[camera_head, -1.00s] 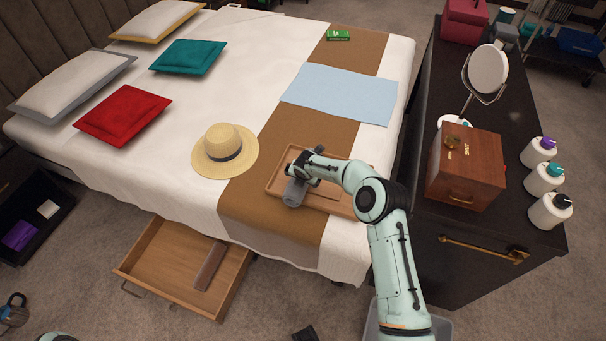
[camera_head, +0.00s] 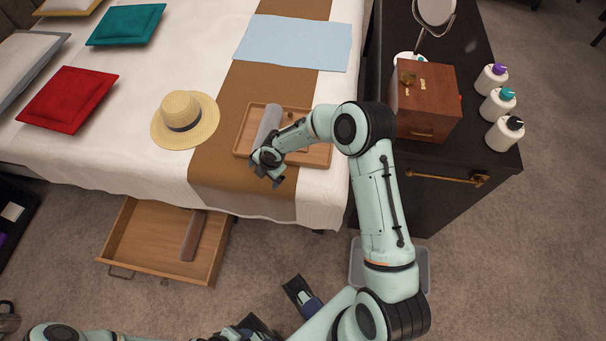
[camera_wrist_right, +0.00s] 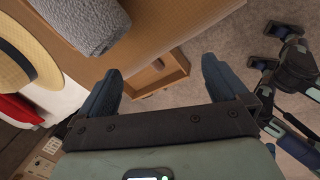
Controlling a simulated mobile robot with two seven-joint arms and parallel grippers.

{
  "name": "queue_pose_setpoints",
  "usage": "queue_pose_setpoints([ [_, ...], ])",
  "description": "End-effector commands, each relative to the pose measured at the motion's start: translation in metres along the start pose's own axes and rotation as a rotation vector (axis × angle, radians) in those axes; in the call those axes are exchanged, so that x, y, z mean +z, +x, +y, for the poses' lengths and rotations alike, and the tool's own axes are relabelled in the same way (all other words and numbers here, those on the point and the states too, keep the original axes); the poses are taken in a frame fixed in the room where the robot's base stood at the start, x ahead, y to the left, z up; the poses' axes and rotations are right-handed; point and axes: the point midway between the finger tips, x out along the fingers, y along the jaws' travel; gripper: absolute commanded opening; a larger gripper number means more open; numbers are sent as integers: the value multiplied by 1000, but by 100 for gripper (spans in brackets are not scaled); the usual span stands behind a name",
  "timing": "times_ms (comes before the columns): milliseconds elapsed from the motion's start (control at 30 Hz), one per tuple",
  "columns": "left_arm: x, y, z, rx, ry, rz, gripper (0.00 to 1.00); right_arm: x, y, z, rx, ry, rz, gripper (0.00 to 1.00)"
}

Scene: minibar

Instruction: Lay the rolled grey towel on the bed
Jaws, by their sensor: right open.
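The rolled grey towel (camera_head: 268,122) lies on the left part of a wooden tray (camera_head: 318,160) on the bed (camera_head: 170,168). My right gripper (camera_head: 270,181) is open and empty, over the bed's brown runner near the front edge, just in front of the towel's near end. In the right wrist view, the towel (camera_wrist_right: 88,22) is at the upper left, apart from both fingers of my right gripper (camera_wrist_right: 160,85). My left gripper (camera_wrist_right: 268,47) shows at the right edge of that view, fingers apart and empty, over the floor. My right arm hides part of the tray.
A straw hat (camera_head: 185,118) sits left of the tray, and a light blue cloth (camera_head: 295,42) lies behind it. An open drawer (camera_head: 140,240) juts out below the bed. A dark cabinet (camera_head: 440,170) with a wooden box (camera_head: 424,100) and several bottles stands right. Bare bed lies around the hat.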

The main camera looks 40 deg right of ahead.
Motion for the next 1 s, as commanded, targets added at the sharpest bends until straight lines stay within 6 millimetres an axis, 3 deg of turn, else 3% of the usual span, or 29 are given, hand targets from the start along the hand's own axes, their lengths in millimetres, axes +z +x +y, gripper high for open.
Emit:
queue_pose_setpoints([
  [33,0,0,0,0,0,0,43,-32,25,-41,-61,193,85,100],
  [100,0,0,0,0,0,0,43,-74,48,-97,-152,537,167,100],
  [200,0,0,0,0,0,0,43,-120,63,-176,-304,1056,184,100],
  [300,0,0,0,0,0,0,43,-147,62,-243,-421,1505,95,100],
  [433,0,0,0,0,0,0,43,-162,51,-305,-487,1903,-69,100],
  [500,0,0,0,0,0,0,43,-164,45,-324,-492,2028,-139,100],
  [600,0,0,0,0,0,0,43,-165,41,-336,-491,2113,-189,100],
  [1000,0,-9,3,1,1,2,43,-165,32,-332,-488,2126,-193,100],
])
